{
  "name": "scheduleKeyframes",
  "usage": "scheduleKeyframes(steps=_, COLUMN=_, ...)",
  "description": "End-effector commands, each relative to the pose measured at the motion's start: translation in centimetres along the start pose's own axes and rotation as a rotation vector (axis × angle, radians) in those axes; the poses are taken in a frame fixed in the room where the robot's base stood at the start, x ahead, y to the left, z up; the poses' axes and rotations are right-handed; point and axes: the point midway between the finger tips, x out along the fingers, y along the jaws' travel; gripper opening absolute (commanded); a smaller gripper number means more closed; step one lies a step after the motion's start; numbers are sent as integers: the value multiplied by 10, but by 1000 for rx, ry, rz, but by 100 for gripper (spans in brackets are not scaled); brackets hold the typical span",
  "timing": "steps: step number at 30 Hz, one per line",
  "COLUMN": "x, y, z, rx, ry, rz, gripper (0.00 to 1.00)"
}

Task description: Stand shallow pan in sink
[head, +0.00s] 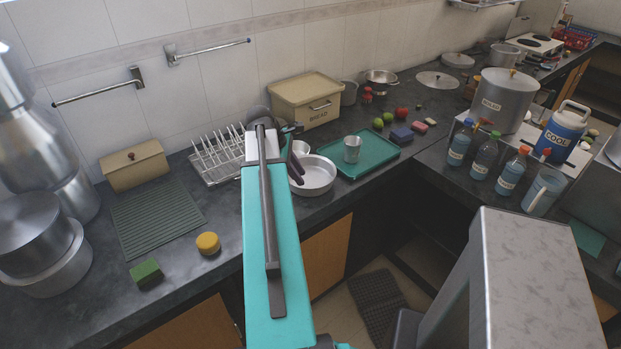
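The shallow pan (319,176) is a round, light metal pan with low sides. It looks level, at the counter's front edge just left of the green tray. My teal arm reaches up the middle of the head view and hides part of the counter. The dark fingers of my gripper (296,168) show at the pan's left rim, partly behind the arm. Whether they touch or grip the rim is unclear. I cannot make out a sink; part of the counter is hidden behind my arm.
A green tray (382,153) with a metal cup (352,149) stands right of the pan. A dish rack (218,157) and bread box (306,98) are behind. A yellow round item (208,243) and green sponge (146,272) lie front left. Large pots (40,235) crowd the left.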

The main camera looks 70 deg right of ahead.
Motion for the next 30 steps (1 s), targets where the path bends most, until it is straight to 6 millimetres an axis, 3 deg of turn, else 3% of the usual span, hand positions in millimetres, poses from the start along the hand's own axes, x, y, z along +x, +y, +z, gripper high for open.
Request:
scheduleKeyframes(steps=10, x=31, y=0, z=1, rx=1, ry=0, rz=-1, gripper=24)
scheduleKeyframes(steps=30, x=43, y=0, z=1, rx=2, ry=-1, rz=-2, gripper=24)
